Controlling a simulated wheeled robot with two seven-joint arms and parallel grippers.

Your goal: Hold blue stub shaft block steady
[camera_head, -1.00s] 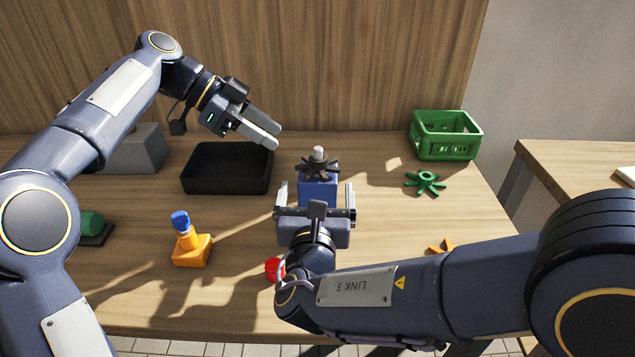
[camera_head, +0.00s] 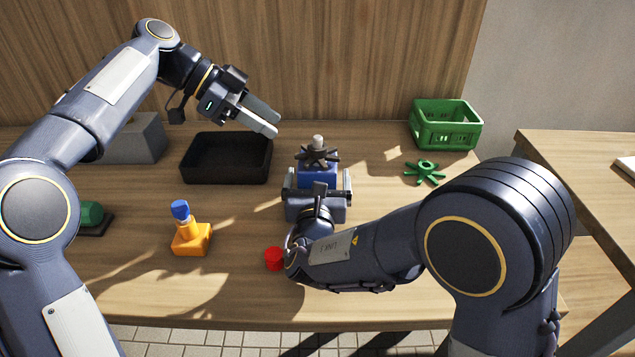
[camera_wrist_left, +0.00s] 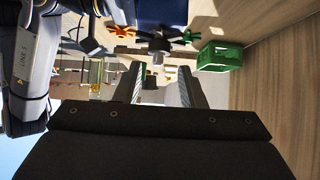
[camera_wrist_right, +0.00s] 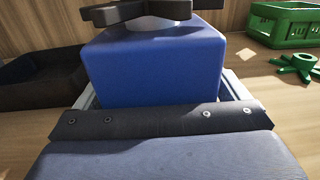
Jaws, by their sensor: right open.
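The blue stub shaft block (camera_head: 318,174) stands upright on the table in the head view. A dark star-shaped wheel (camera_head: 320,156) sits on top, with a grey shaft end (camera_head: 318,141) poking through it. My right gripper (camera_head: 318,180) is low at the block's near side, its open fingers on either side of it. In the right wrist view the blue block (camera_wrist_right: 155,65) fills the space between the fingers; whether they touch it is unclear. My left gripper (camera_head: 270,118) hangs above the black tray, fingers apart and empty in the left wrist view.
The black tray (camera_head: 186,172) lies left of the block. A green crate (camera_head: 446,137) and a green star wheel (camera_head: 425,173) are to the right. An orange stand with a blue top (camera_head: 190,238) and a red piece (camera_head: 274,259) are in front.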

